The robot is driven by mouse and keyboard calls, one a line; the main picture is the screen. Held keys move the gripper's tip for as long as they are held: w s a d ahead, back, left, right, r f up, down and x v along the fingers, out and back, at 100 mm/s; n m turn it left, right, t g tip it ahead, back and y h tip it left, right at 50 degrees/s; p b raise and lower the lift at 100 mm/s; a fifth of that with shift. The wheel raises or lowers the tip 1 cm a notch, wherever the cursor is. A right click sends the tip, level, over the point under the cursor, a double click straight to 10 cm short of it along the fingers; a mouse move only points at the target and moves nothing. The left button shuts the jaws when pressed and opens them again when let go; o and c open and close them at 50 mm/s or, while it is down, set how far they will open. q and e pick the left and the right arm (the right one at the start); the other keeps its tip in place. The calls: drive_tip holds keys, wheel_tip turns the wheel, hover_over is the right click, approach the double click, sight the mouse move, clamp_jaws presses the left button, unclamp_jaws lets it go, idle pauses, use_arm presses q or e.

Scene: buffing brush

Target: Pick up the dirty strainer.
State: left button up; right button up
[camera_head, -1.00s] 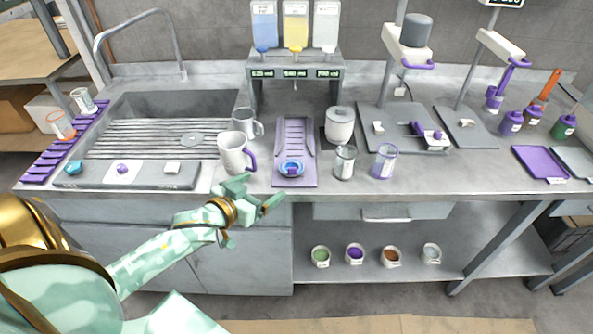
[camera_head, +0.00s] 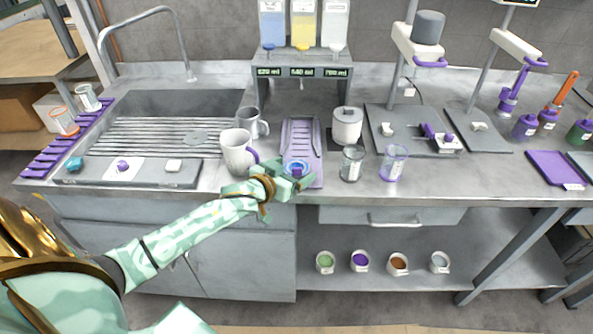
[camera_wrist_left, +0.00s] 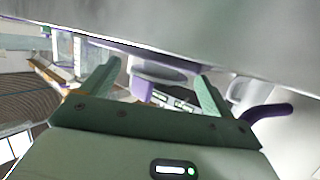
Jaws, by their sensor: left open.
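A small round blue-and-purple piece (camera_head: 297,167), which looks like the strainer, sits at the front end of a purple ribbed tray (camera_head: 302,140) on the counter. I cannot tell whether it is dirty. My left gripper (camera_head: 291,180) is open and empty at the counter's front edge, right in front of this piece and partly covering it. In the left wrist view my two green fingers (camera_wrist_left: 157,86) stand apart, with a grey-and-purple rounded shape beyond them, too unclear to name. My right gripper is not in view.
A white mug (camera_head: 237,152) with a purple handle stands close left of my gripper, a grey mug (camera_head: 248,124) behind it. Two clear cups, one dark-rimmed (camera_head: 351,164) and one purple-rimmed (camera_head: 394,163), stand to the right. The dispenser (camera_head: 301,68) rises behind the tray.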

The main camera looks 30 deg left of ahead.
use_arm(q)
drive_tip(key=c, duration=1.1)
drive_tip(key=shift+o, duration=0.2)
